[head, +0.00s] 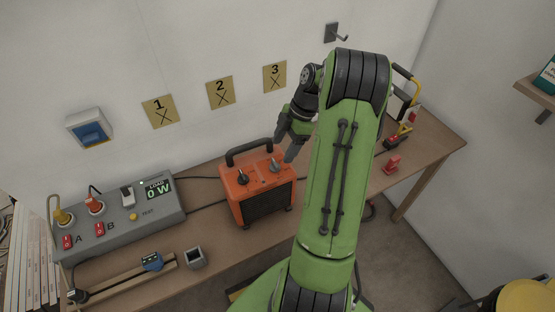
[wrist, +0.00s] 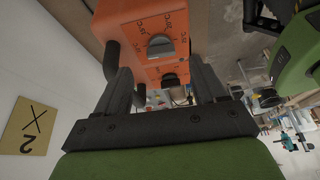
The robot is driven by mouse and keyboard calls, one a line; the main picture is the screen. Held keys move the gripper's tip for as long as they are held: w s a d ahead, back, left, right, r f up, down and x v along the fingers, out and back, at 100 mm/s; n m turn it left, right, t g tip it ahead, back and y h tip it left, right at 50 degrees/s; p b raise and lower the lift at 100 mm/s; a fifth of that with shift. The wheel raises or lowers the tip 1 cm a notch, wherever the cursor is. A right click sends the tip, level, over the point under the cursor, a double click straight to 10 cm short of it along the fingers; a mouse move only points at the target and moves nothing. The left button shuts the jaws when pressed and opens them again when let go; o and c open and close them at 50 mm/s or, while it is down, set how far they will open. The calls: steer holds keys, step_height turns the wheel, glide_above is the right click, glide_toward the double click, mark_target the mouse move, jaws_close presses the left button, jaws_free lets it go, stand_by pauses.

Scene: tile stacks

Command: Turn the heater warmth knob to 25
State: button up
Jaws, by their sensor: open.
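The heater (head: 262,203) is an orange box with a black handle and a dark front grille, standing on the bench. Two dark knobs sit on its top: a left knob (head: 242,177) and a right knob (head: 275,164). My gripper (head: 284,149) is beside the right knob, fingers pointing down, with no hold visible. In the wrist view, the heater's orange top (wrist: 128,22) shows a large knob (wrist: 160,46) ringed by printed marks, and a smaller-looking one below it. The open fingers (wrist: 160,72) flank this area, apart from the knobs. I cannot read the knob settings surely.
A grey test box (head: 130,215) with a "0 W" display stands left of the heater. A small dark cup (head: 195,257) and a red block (head: 392,164) are on the bench. Numbered cards (head: 220,93) hang on the wall behind. My arm hides the bench's middle right.

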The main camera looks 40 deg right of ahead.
mark_target(275, 162)
steer(key=x, duration=0.5)
steer(key=shift+a+r, duration=0.1)
steer(key=shift+a, duration=0.1)
steer(key=shift+f, duration=0.25)
steer(key=c, duration=1.1)
steer(key=shift+o, duration=0.2)
